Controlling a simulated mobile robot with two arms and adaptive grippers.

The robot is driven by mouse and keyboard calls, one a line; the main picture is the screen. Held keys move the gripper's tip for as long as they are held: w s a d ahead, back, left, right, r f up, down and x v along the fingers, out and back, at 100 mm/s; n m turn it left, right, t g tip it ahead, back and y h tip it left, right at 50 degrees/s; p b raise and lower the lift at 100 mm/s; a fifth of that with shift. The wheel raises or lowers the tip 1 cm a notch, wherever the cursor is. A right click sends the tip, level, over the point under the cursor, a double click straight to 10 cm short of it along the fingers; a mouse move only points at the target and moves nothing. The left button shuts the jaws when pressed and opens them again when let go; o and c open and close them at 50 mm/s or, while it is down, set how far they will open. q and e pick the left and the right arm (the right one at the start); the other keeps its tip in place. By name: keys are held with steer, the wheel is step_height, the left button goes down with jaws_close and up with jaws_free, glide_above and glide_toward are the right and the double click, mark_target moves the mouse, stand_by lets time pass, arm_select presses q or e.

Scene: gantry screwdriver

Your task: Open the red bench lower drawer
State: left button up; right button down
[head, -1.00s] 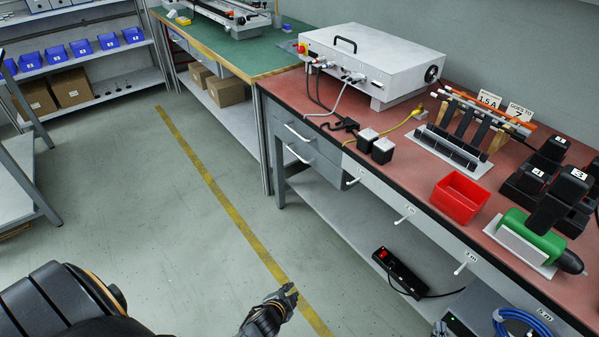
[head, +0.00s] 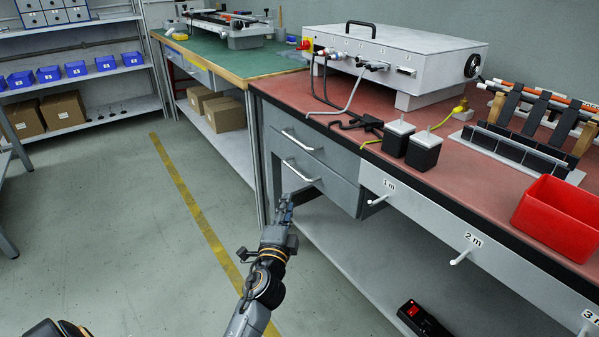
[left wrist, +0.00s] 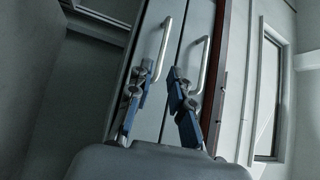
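The red bench (head: 385,165) has a grey drawer unit under its left end. The lower drawer (head: 333,187) looks closed, with a silver bar handle (head: 300,172). The upper drawer (head: 318,146) above it looks closed too. My left gripper (head: 285,203) is just in front of and below the lower handle in the head view. In the left wrist view its blue-padded fingers (left wrist: 160,100) are apart and empty. The lower handle (left wrist: 163,50) lies ahead between them, and the upper handle (left wrist: 204,62) is to the right, partly behind a finger. My right gripper is out of view.
Hooks (head: 378,200) stick out of the bench front to the right of the drawers. A lower shelf (head: 350,255) runs beneath the bench. A green-topped bench (head: 225,60) stands to the left. The floor in front of the drawers is clear.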

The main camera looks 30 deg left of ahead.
mark_target(295, 169)
arm_select(q)
steer(key=x, duration=0.4)
steer(key=b+x, duration=0.1)
steer(key=x, duration=0.3)
steer(key=b+x, duration=0.1)
steer(key=x, duration=0.4)
steer(key=shift+r, duration=0.4)
jaws_close()
